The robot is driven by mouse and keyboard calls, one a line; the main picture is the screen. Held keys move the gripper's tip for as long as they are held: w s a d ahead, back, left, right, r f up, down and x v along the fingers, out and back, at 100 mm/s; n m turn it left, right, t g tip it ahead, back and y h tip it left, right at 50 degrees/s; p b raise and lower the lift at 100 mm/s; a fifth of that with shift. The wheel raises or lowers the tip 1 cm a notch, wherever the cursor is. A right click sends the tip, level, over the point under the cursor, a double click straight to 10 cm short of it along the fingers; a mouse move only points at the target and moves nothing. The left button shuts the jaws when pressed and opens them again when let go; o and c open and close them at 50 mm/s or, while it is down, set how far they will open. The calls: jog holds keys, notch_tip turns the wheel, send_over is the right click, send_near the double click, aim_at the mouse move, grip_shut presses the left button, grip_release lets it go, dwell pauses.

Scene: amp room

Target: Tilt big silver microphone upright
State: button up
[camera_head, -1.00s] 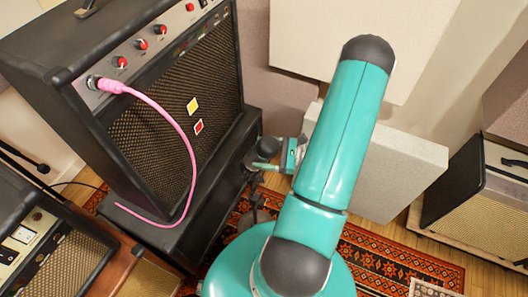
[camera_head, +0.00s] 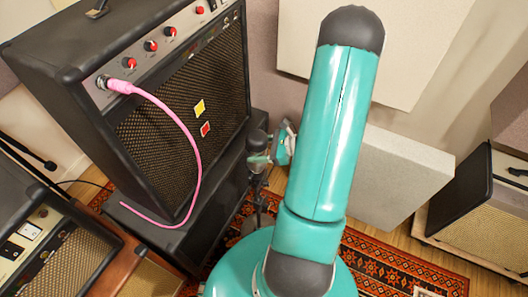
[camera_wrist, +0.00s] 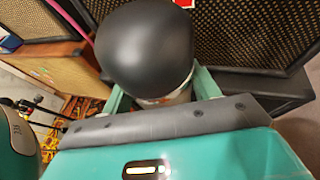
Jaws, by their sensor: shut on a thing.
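The microphone shows in the wrist view as a large dark rounded head (camera_wrist: 145,50) with a pale silvery band under it. It sits between the two teal fingers of my gripper (camera_wrist: 163,94), which is shut on it. In the head view the microphone (camera_head: 257,140) is a small dark shape in front of the lower amp cabinet, with a dark stand below. My gripper (camera_head: 268,158) is at its right side there, partly hidden behind my arm. The exact tilt of the microphone is hard to tell.
A black amp (camera_head: 180,120) with a pink cable (camera_head: 185,130) stands on a dark cabinet (camera_head: 200,225) close to the left of my gripper. Pale panels (camera_head: 395,175) stand behind my arm. Another amp (camera_head: 485,215) is at the right. A patterned rug (camera_head: 375,262) covers the floor.

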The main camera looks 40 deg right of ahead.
jog(key=shift+w, duration=0.2)
jog(key=o, duration=1.4)
jog(key=shift+c, duration=0.2)
jog(key=shift+s, duration=0.1)
jog(key=v, duration=1.3)
jog(key=shift+s+d+r, duration=0.15)
jog(key=shift+r, duration=0.1)
